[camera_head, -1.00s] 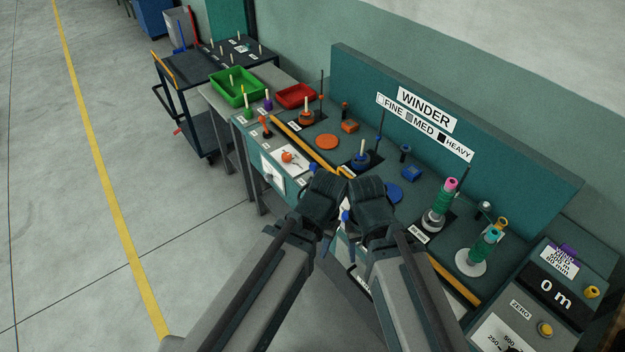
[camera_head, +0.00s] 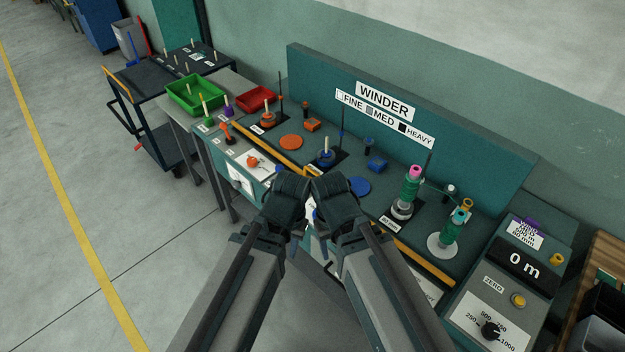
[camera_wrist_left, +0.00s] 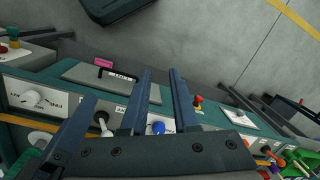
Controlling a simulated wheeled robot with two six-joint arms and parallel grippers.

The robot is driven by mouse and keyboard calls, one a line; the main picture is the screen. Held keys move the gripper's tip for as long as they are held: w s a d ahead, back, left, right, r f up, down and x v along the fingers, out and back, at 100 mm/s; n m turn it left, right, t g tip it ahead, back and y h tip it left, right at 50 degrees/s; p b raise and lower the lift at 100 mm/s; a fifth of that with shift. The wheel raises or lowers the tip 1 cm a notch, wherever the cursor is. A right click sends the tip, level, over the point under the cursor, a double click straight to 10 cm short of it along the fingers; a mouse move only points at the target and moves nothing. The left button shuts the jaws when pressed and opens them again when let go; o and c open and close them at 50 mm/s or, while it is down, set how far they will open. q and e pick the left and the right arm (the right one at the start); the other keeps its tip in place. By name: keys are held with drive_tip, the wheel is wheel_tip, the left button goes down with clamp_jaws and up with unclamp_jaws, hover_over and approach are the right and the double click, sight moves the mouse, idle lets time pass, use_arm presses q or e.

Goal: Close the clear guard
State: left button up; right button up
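I cannot pick out a clear guard for certain in either view. The winder bench (camera_head: 285,160) runs diagonally across the head view, and my two arms reach its front edge. My left gripper (camera_head: 296,243) is beside that edge; its fingertips are partly hidden in the head view. In the left wrist view its two fingers (camera_wrist_left: 161,72) are apart with nothing between their tips. A blue knob (camera_wrist_left: 158,128) shows behind them, with a white knob (camera_wrist_left: 104,125) to its left. My right gripper (camera_head: 322,245) is close beside the left one; its fingers are mostly hidden.
Green spools (camera_head: 410,185) stand at the bench's right, beside a meter box (camera_head: 515,280) reading 0 m. A green tray (camera_head: 195,95), a red tray (camera_head: 256,99) and a dark cart (camera_head: 150,85) are at the far left. Open floor (camera_head: 100,200) lies left.

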use_arm(q)
drive_tip(key=w+a+f+b, duration=0.1)
drive_tip(key=f+b, duration=0.2)
drive_tip(key=w+a+f+n+b, duration=0.1)
drive_tip(key=a+f+b, duration=0.1)
drive_tip(key=f+b, duration=0.1)
drive_tip(key=w+a+f+n+b, duration=0.1)
drive_tip(key=a+f+b, duration=0.1)
drive_tip(key=f+b, duration=0.1)
drive_tip(key=shift+w+f+h+b, duration=0.4)
drive_tip(key=shift+f, duration=0.4)
clamp_jaws()
drive_tip(key=w+a+f+n+t+h+b, duration=0.2)
drive_tip(key=w+f+n+b, duration=0.3)
drive_tip(key=f+b, duration=0.1)
drive_tip(key=w+d+r+n+t+h, duration=0.3)
drive_tip(key=w+d+r+n, duration=0.2)
drive_tip(key=w+n, duration=0.5)
drive_tip(key=w+d+r+n+t+h, duration=0.4)
drive_tip(key=w+d+r+n, duration=0.1)
drive_tip(key=n, duration=0.9)
drive_tip(key=b+x, duration=0.2)
drive_tip(key=x, duration=0.2)
drive_tip(key=b+x, duration=0.3)
drive_tip(key=x, duration=0.1)
drive_tip(key=shift+w+a+f, duration=0.15)
drive_tip(key=shift+w+a, duration=0.05)
drive_tip(key=shift+w, duration=0.1)
drive_tip(key=shift+x, duration=0.8)
